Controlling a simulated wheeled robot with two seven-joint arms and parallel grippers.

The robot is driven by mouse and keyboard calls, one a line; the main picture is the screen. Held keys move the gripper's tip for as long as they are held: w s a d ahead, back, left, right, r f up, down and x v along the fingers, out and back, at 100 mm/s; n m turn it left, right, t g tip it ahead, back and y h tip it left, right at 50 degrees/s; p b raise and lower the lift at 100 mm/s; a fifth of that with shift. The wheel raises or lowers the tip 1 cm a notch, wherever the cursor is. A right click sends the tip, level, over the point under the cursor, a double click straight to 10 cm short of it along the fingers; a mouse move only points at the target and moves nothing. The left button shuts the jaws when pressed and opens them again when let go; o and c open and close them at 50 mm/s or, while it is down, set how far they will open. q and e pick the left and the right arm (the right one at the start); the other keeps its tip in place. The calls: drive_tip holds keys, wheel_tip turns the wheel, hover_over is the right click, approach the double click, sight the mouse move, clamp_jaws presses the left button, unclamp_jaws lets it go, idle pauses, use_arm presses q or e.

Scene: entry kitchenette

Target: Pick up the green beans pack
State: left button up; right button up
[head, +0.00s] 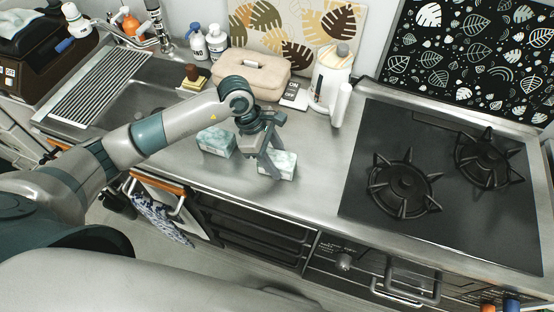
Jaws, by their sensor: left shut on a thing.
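Two pale green-and-white packs are on the steel counter, and their labels are too small to read. The right-hand pack (284,166) is near the counter's front edge. My left gripper (268,164) reaches down over it and is shut on it, with a finger across its left part. I cannot tell whether this pack is clear of the counter. The other pack (216,141) stands to the left, apart from the gripper. My right gripper is not in view.
The gas hob (440,215) is to the right and the sink (140,100) to the left. Bare counter (320,150) lies between the right-hand pack and the hob.

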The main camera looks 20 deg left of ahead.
sight(281, 159)
use_arm(q)
drive_tip(key=shift+r+p, duration=0.5)
drive_tip(key=shift+p, duration=0.15)
wheel_tip(281, 159, up, 3)
drive_tip(key=b, duration=0.3)
drive_tip(key=s+d+r+b, duration=0.2)
drive_tip(key=s+r, duration=0.5)
drive_tip(key=s, duration=0.4)
drive_tip(key=shift+s+r+b, duration=0.25)
drive_tip(key=shift+r+b, duration=0.05)
drive_tip(key=shift+b, duration=0.6)
drive_tip(key=shift+d, duration=0.15)
drive_tip(key=w+a+m+g+y, duration=0.4)
drive_tip(key=w+a+m, duration=0.3)
drive_tip(key=m, duration=1.1)
drive_tip(key=shift+a+r+g+y, duration=0.15)
drive_tip(key=shift+a+g+y, duration=0.15)
drive_tip(key=shift+a, duration=0.3)
